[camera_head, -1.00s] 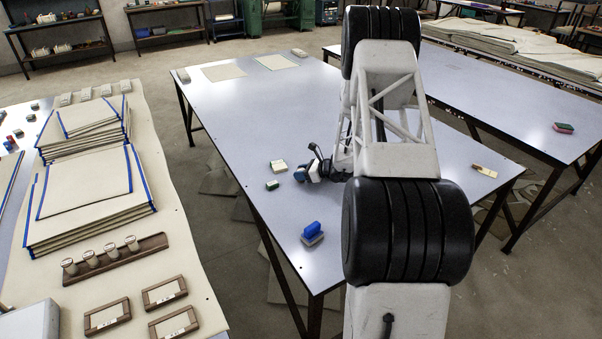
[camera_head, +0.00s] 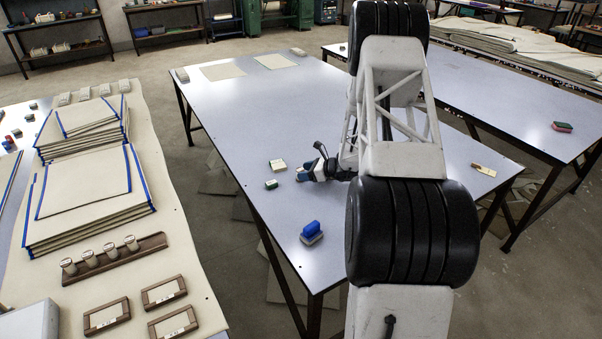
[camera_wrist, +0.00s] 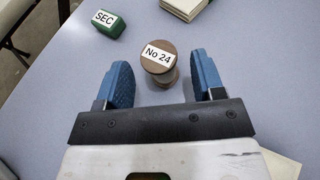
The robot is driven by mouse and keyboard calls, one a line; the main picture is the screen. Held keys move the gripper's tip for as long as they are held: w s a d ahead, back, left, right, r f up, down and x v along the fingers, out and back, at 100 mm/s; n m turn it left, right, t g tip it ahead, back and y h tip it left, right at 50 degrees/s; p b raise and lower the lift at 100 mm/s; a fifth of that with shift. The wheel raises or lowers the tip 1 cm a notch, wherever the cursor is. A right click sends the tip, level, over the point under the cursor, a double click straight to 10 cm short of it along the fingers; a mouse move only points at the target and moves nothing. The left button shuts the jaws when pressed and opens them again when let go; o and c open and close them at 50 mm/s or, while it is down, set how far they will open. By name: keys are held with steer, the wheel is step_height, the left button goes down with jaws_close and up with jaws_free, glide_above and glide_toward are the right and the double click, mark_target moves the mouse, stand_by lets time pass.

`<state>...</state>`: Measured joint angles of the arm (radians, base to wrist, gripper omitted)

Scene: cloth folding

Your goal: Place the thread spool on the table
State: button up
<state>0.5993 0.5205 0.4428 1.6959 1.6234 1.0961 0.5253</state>
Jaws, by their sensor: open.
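The thread spool (camera_wrist: 158,63) stands upright on the grey-blue table (camera_wrist: 225,50) in the wrist view. It is brown, with a white "No 24" label on top. My gripper (camera_wrist: 164,80) is open, with one blue finger on each side of the spool's near edge and a gap on both sides. Nothing is held. In the head view my gripper (camera_head: 302,173) is low over the table (camera_head: 230,110), at the middle left of my arm. The spool cannot be made out there.
A green block labelled "SEC" (camera_wrist: 110,24) lies left of the spool. A pale block (camera_wrist: 186,6) is beyond it. A side table (camera_head: 185,235) on the left holds cloth stacks and a rack of spools.

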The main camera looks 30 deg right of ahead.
steer(key=shift+v, duration=2.65)
steer(key=shift+r, duration=0.15)
steer(key=shift+a+r, duration=0.2)
steer(key=shift+a, duration=0.1)
steer(key=s+a+r+n+g, duration=0.4)
steer(key=s+a+r+n, duration=0.35)
steer(key=a+r, duration=0.55)
steer(key=s+a+r+n+g, duration=0.4)
steer(key=s+a+r+n, duration=0.35)
steer(key=a+r, duration=0.55)
steer(key=s+a+r+n+h, duration=0.2)
steer(key=s+a+n+h, duration=0.1)
steer(key=s, duration=0.7)
steer(key=s+a+r+n+h, duration=0.3)
steer(key=s+a+n, duration=0.1)
steer(key=s, duration=0.6)
steer(key=s+a+r+n+h, duration=0.2)
steer(key=s+a+r+n, duration=0.1)
steer(key=s, duration=0.8)
steer(key=a+n, duration=0.1)
steer(key=n, duration=0.1)
steer(key=shift+n+h, duration=0.4)
